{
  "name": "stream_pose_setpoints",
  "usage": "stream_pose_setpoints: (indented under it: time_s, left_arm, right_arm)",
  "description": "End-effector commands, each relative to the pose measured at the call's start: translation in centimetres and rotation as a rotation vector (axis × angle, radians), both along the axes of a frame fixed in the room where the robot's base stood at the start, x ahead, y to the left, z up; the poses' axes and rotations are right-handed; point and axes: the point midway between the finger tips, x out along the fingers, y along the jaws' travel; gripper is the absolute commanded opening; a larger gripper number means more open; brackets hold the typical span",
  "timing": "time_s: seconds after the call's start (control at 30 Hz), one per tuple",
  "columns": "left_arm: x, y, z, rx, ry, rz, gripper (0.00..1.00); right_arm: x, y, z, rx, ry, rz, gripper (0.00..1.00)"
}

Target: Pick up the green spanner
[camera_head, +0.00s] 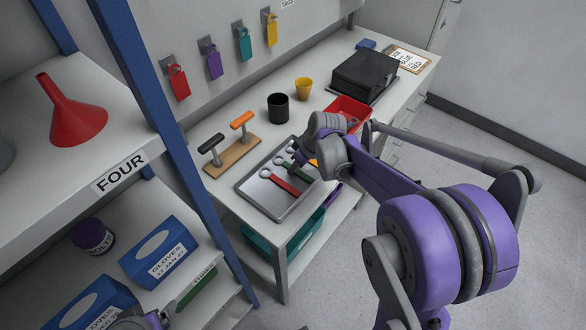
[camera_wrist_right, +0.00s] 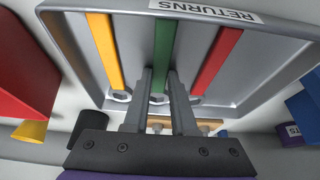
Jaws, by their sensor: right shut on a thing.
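The green spanner (camera_wrist_right: 164,45) runs between the fingers of my right gripper (camera_wrist_right: 160,80) in the wrist view. My right gripper is shut on it, over the handle near the ring end. In the head view the right gripper (camera_head: 295,165) is over the grey tray (camera_head: 259,202), and the arm and gripper hide most of the green spanner. I cannot tell whether it touches the tray floor. A red spanner (camera_head: 284,184) lies beside it, also in the wrist view (camera_wrist_right: 217,60). An orange-yellow spanner (camera_wrist_right: 105,50) lies on the other side.
Behind the tray stands a wooden rack (camera_head: 232,155) with black and orange handles. A black cup (camera_head: 278,108), yellow cup (camera_head: 303,89), red bin (camera_head: 349,108) and black box (camera_head: 365,74) stand farther along the bench. A blue shelf post (camera_head: 190,150) rises at left.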

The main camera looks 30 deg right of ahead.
Motion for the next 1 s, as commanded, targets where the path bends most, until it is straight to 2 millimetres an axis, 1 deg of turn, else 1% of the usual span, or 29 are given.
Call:
stream_pose_setpoints:
  time_s: [0.83, 0.93, 1.0]
  left_arm:
    - [0.0, 0.0, 0.0, 0.0, 0.0, 0.0, 0.89]
    - [0.1, 0.0, 0.5, 0.0, -0.003, 0.0, 0.89]
    - [0.1, 0.0, 0.5, 0.0, -0.002, 0.0, 0.89]
  right_arm:
    - [0.0, 0.0, 0.0, 0.0, 0.0, 0.0, 0.0]
    - [0.0, 0.0, 0.6, 0.0, -0.001, 0.0, 0.0]
    - [0.0, 0.0, 1.4, 0.0, -0.001, 0.0, 0.0]
